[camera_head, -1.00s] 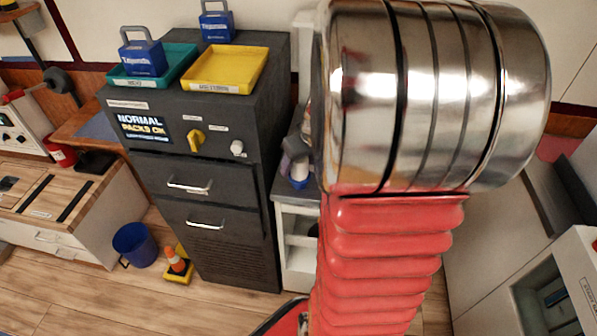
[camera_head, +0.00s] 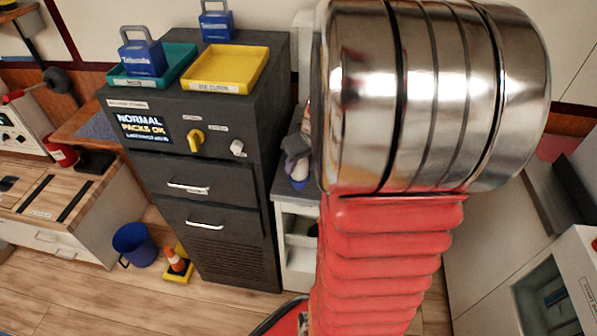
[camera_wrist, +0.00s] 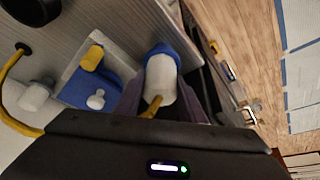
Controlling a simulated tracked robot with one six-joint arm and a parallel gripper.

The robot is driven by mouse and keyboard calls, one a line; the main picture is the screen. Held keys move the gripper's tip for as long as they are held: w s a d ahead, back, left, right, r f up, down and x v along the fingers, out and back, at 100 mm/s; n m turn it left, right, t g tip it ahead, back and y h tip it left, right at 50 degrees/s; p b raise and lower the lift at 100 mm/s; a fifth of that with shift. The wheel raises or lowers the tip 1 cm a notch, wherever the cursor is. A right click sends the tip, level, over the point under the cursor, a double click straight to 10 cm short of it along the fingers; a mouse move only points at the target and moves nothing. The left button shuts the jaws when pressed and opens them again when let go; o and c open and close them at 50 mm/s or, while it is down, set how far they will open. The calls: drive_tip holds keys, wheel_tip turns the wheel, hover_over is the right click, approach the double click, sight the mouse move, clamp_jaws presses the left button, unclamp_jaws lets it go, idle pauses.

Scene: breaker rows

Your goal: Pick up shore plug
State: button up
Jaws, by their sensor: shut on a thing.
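The shore plug (camera_wrist: 160,82), white with a blue collar, is between the two purplish-grey fingers of my gripper (camera_wrist: 162,98) in the wrist view. The fingers are shut on it, and a short yellow cable end comes from its near side. In the head view the plug (camera_head: 299,172) is a small white and blue shape over the light cabinet beside the dark one. My gripper (camera_head: 296,150) is partly hidden there by my large metal arm link. I cannot tell whether the plug touches the surface beneath it.
In the wrist view, a blue unit (camera_wrist: 84,88) with yellow and white parts stands left of the plug. A yellow cable (camera_wrist: 8,75) curves near a white fitting (camera_wrist: 34,97). In the head view, the dark cabinet (camera_head: 215,180) stands left, with a bucket (camera_head: 134,244) and cone (camera_head: 176,262) on the floor.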

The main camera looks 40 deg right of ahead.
drive_tip(key=shift+r, duration=0.1)
drive_tip(key=shift+c, duration=0.5)
drive_tip(key=shift+r, duration=0.2)
wheel_tip(320, 180, up, 10)
drive_tip(key=shift+f, duration=0.25)
